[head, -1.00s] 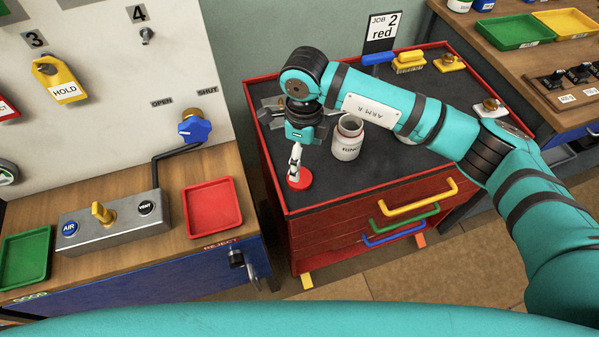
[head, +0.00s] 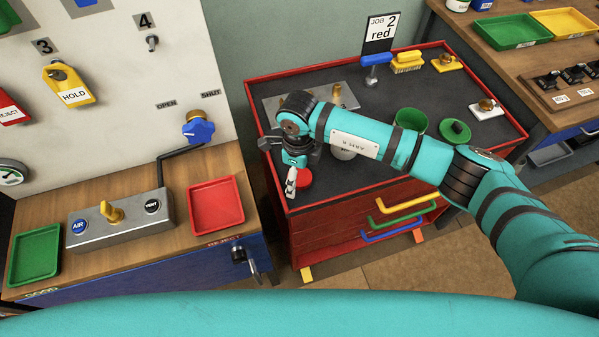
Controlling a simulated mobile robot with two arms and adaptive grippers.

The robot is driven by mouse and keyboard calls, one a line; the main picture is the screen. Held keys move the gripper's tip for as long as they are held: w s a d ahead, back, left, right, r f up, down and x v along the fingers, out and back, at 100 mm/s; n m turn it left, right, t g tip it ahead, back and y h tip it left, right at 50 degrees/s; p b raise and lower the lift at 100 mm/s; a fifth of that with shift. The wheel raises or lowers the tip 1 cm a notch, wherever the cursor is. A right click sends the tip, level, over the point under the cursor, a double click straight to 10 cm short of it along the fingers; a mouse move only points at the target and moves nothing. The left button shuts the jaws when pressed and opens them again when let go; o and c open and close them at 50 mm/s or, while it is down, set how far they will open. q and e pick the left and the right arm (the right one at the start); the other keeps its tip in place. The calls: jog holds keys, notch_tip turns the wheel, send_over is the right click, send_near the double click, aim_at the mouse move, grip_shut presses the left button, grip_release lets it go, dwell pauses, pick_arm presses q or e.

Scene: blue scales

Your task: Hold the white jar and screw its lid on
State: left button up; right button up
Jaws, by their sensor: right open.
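The white jar (head: 343,154) stands on the dark top of the red cabinet. My right arm crosses in front of it and hides most of it, including its mouth. A flat round red lid (head: 305,179) lies on the cabinet top to the left of the jar, near the front left corner. My right gripper (head: 291,181) points down just at the left edge of the red lid. It is open and holds nothing that I can see; one finger is partly hidden. My left gripper is not in view.
A green jar (head: 409,119) and a green lid (head: 455,131) are on the red cabinet (head: 345,205), right of the white jar. A metal plate (head: 335,98), a blue-handled tool (head: 375,62) and a yellow brush (head: 407,61) are behind. A red tray (head: 216,204) is on the left bench.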

aim_at(299, 175)
jog(key=shift+f, duration=0.15)
jog(key=c, duration=0.9)
jog(key=shift+c, duration=0.2)
jog(key=shift+r+b, duration=0.4)
jog(key=shift+r, duration=0.2)
notch_tip(299, 175, up, 2)
jog(key=shift+r+b, duration=0.1)
jog(key=shift+b, duration=0.5)
jog(key=s+a+b, duration=0.1)
jog(key=s+a, duration=0.2)
jog(key=s+a+r+b, duration=0.1)
jog(key=s+a+b, duration=0.1)
jog(key=s+a, duration=0.1)
jog(key=s+a+b, duration=0.1)
jog(key=s+a, duration=0.3)
jog(key=a, duration=0.1)
jog(key=shift+r+b, duration=0.2)
jog(key=shift+b, duration=0.15)
jog(key=shift+s+a+r, duration=0.15)
jog(key=shift+s+a, duration=0.25)
jog(key=shift+s, duration=0.05)
